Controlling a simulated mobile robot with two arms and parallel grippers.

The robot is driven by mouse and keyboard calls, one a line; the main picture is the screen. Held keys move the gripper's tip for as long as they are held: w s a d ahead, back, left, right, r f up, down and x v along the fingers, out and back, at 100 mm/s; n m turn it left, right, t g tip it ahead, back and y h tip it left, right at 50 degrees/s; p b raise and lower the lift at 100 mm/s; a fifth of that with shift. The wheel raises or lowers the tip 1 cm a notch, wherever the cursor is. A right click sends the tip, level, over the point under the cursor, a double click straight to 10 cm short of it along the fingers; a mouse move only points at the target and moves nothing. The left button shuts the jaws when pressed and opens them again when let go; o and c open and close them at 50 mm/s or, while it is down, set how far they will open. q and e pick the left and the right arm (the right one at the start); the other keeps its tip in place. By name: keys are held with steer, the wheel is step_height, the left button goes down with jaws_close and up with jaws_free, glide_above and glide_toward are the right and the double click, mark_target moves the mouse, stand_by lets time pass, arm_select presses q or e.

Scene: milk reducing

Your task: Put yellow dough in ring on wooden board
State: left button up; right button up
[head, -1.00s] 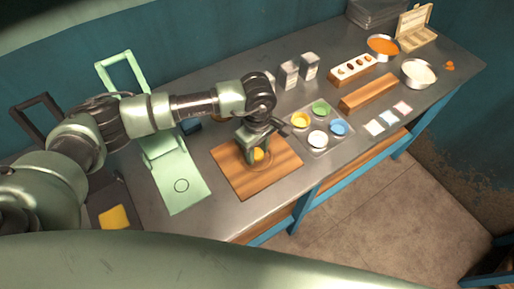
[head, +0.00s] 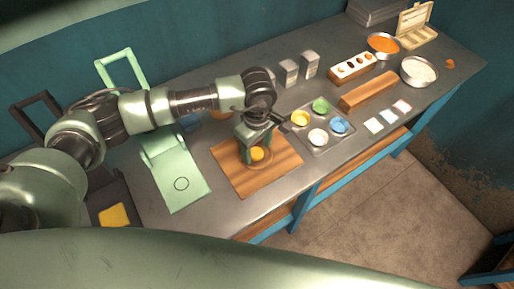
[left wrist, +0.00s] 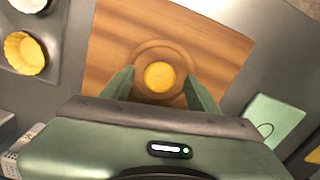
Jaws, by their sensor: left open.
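The wooden board (head: 284,176) lies on the metal table, and it fills the upper part of the left wrist view (left wrist: 116,28). The yellow dough (left wrist: 159,77) is a small round piece on the board, inside a round ring mark (left wrist: 166,46); the dough also shows in the head view (head: 257,154). I cannot tell whether the ring is raised or cut in. My left gripper (left wrist: 160,88) is open, its fingers on either side of the dough and apart from it. In the head view the left gripper (head: 254,150) is over the board. My right gripper is not in view.
A tray (head: 319,147) with several coloured cups stands right of the board. A pale green press (head: 180,184) stands left of it, with a dark device holding a yellow piece (head: 114,215) beyond. A wooden bar (head: 369,91) and bowls are farther right.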

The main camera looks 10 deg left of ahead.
mark_target(257, 153)
arm_select(q)
step_height(257, 153, up, 11)
steer(key=b, duration=0.2)
stand_by(0.6)
